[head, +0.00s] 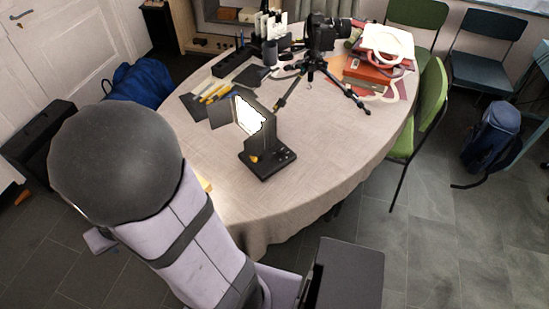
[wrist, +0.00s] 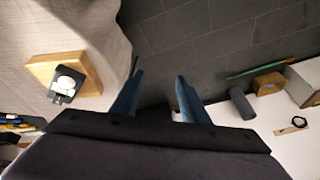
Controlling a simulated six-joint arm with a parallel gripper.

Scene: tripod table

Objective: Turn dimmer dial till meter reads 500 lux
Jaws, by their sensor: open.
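In the head view a lamp panel (head: 246,116) glows bright white, standing upright on a black base (head: 268,161) near the front of the table. Small controls and a yellowish spot show on the base; I cannot tell which is the dial. In the wrist view a small device with a white round top (wrist: 68,83) sits on a wooden block (wrist: 45,72) on the tablecloth. It may be the meter; no reading is legible. My gripper (wrist: 159,74) is open and empty, right of the block, with grey floor behind its fingers. The head view does not show my gripper.
A camera on a black tripod (head: 321,35) stands at the back of the round table (head: 330,150). Books (head: 375,70) and a headset-like white ring lie right of it. Dark folders and pens lie left of the lamp. The table's front right is clear. Green chairs (head: 431,105) stand at right.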

